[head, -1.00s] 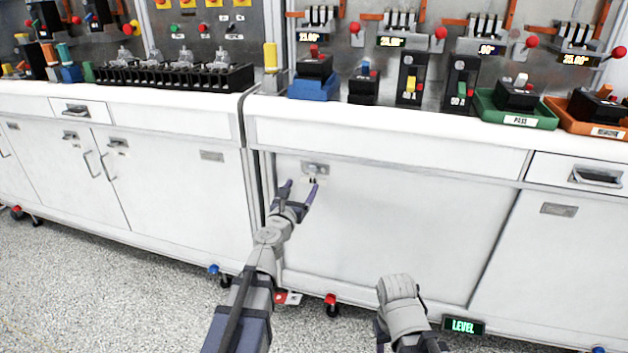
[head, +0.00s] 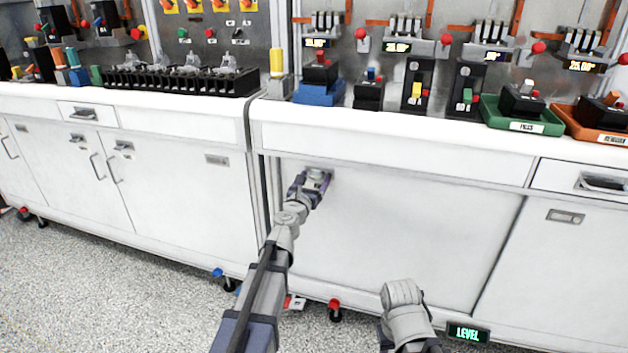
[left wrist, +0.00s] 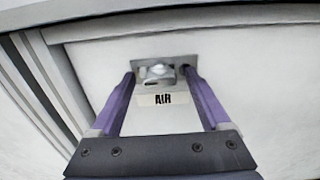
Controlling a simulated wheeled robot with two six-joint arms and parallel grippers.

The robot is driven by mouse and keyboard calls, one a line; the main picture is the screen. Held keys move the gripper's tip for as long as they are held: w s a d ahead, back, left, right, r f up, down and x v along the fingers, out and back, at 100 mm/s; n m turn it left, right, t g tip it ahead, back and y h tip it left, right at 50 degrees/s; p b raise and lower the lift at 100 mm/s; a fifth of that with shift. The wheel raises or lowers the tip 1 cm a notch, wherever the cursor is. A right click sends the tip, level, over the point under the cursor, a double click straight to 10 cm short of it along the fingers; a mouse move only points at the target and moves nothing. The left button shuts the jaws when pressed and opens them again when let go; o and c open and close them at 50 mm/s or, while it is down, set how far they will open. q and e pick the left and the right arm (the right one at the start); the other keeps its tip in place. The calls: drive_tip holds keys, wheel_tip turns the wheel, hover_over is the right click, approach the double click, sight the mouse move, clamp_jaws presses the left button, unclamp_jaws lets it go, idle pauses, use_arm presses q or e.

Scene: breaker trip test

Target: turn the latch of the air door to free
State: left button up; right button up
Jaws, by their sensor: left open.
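The air door (head: 410,230) is the wide white panel under the right-hand bench. Its latch (left wrist: 158,72) is a small metal knob on a grey plate near the door's upper left corner, above a label reading "AIR" (left wrist: 163,99). My left gripper (head: 317,178) is at the latch in the head view. In the left wrist view its two purple fingers (left wrist: 160,78) are open, one on each side of the latch, with gaps between fingers and knob. In the head view the gripper partly hides the latch. My right arm shows at the bottom, but its fingertips are not visible.
The white benchtop (head: 400,122) overhangs the door, with breakers and a green tray (head: 525,125) on it. A frame post (head: 268,200) stands just left of the latch. A green "LEVEL" display (head: 467,333) sits low near the floor. The space before the door is otherwise clear.

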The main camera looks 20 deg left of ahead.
use_arm(q)
clamp_jaws()
idle(0.5)
drive_tip(key=shift+m, duration=0.3)
drive_tip(key=m, duration=0.3)
drive_tip(key=shift+m, duration=0.4)
drive_tip(key=m, duration=0.4)
drive_tip(key=shift+m, duration=0.3)
drive_tip(key=m, duration=0.8)
drive_tip(key=shift+m, duration=0.6)
